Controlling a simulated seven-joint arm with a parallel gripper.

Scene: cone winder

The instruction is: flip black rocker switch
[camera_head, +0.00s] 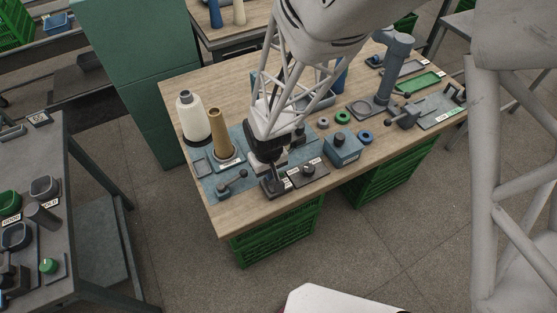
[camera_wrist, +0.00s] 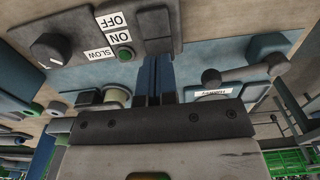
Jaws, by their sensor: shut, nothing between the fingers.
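The black rocker switch (camera_wrist: 152,22) shows in the wrist view as a dark block on a dark grey plate (camera_wrist: 82,12), beside white OFF and ON labels. Which way it is tipped I cannot tell. My gripper (camera_wrist: 157,62) is shut and empty. Its fingertips are close to the switch's near side; whether they touch it I cannot tell. In the head view my gripper (camera_head: 268,172) hangs over the front edge area of the wooden table, and the switch is hard to make out beside it.
A black knob (camera_wrist: 47,48) and a green button (camera_wrist: 125,54) sit near the switch. A lever (camera_wrist: 245,72) stands to the right in the wrist view. On the table (camera_head: 190,97), a white cone (camera_head: 190,118), a brown cone (camera_head: 219,132) and a blue box (camera_head: 342,149) stand around my gripper.

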